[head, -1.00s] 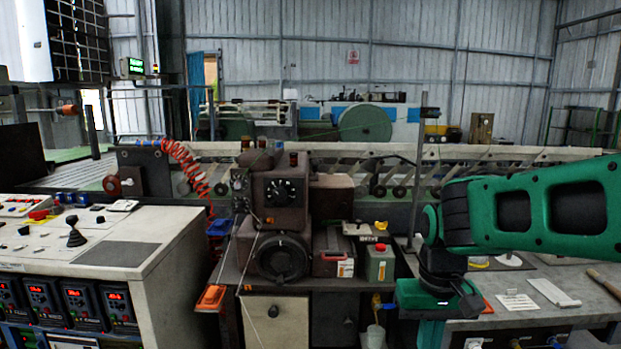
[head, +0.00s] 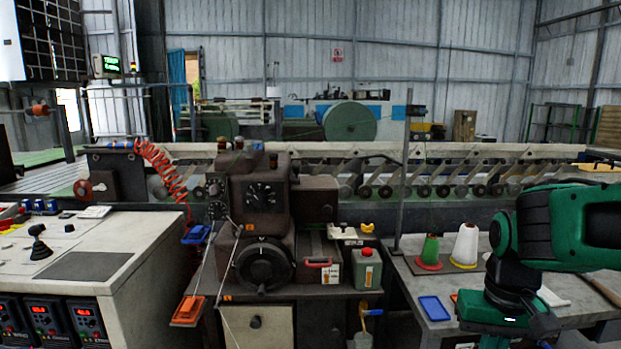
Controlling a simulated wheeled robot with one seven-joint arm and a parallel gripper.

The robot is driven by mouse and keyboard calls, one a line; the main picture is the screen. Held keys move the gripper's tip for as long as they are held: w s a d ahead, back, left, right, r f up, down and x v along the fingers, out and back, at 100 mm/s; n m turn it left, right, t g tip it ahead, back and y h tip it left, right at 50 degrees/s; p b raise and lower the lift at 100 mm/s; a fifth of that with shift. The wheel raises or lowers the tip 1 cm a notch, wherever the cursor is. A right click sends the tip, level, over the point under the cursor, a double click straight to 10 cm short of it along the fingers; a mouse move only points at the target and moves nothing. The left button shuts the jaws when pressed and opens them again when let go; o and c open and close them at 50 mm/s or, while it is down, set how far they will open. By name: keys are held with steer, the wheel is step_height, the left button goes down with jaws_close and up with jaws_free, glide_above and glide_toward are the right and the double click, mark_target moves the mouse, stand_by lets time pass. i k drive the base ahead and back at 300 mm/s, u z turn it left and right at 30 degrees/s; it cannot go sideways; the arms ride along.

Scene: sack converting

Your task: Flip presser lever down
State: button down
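The dark brown sewing machine head (head: 263,205) stands on its bench in the middle of the head view, with a dial on its face and a large round handwheel (head: 263,264) below. I cannot pick out the presser lever for certain at this size. My gripper (head: 494,342) is at the lower right, beside the grey table and well to the right of the machine. It points down and its fingers are cut off by the bottom edge, so its opening does not show.
The grey table (head: 407,268) holds green and white cones and a blue tray (head: 434,308). A control console (head: 120,262) fills the left.

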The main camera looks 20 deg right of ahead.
mark_target(296, 166)
steer(key=u, duration=1.7)
steer(key=k, duration=0.65)
steer(key=z, duration=1.4)
steer(key=i, duration=0.8)
steer(key=z, duration=0.1)
